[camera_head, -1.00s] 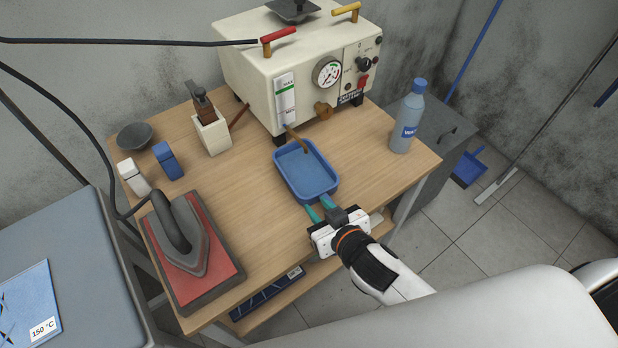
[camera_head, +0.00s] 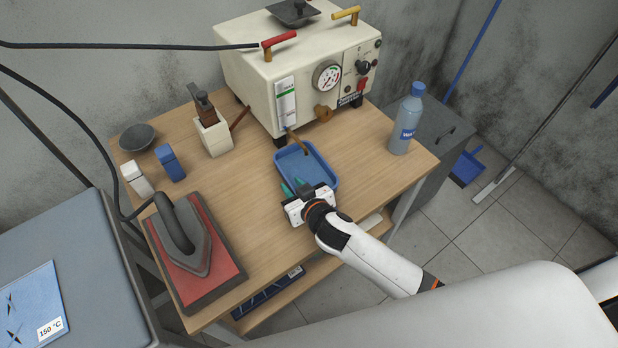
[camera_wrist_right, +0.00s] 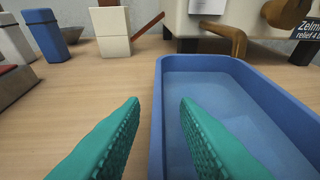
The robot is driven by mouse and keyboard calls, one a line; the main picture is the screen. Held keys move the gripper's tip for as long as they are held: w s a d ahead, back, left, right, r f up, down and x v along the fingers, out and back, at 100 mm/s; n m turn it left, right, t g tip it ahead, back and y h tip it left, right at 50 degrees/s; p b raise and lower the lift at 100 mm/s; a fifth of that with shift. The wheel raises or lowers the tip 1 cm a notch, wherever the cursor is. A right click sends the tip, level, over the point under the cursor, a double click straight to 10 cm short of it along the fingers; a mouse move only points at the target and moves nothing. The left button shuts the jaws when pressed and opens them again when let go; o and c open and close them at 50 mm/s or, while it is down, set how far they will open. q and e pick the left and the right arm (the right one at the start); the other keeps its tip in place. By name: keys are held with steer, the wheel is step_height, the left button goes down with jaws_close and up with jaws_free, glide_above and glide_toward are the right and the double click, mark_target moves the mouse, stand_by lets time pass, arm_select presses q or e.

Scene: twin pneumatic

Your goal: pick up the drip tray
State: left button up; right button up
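The drip tray is a blue rectangular tray (camera_head: 316,168) on the wooden table, in front of the cream steam generator (camera_head: 259,88). In the right wrist view the tray (camera_wrist_right: 215,88) fills the right half. My right gripper (camera_head: 294,186) is at the tray's near left edge, with its green fingers apart. In the right wrist view the right gripper (camera_wrist_right: 159,104) has one finger left of the tray's left wall and the other over the inside. The wall lies between them; contact cannot be told. My left gripper is not in view.
A brown spout (camera_head: 298,142) reaches over the tray's back end. An iron (camera_head: 180,240) on a red pad stands front left. A blue bottle (camera_head: 405,125) stands right. Blue and white blocks and a grey bowl (camera_head: 137,137) stand left. Bare tabletop lies left of the tray.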

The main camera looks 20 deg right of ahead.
steer(key=shift+w+f, duration=0.1)
steer(key=shift+w, duration=0.15)
jaws_close()
steer(key=shift+r, duration=0.2)
stand_by(0.3)
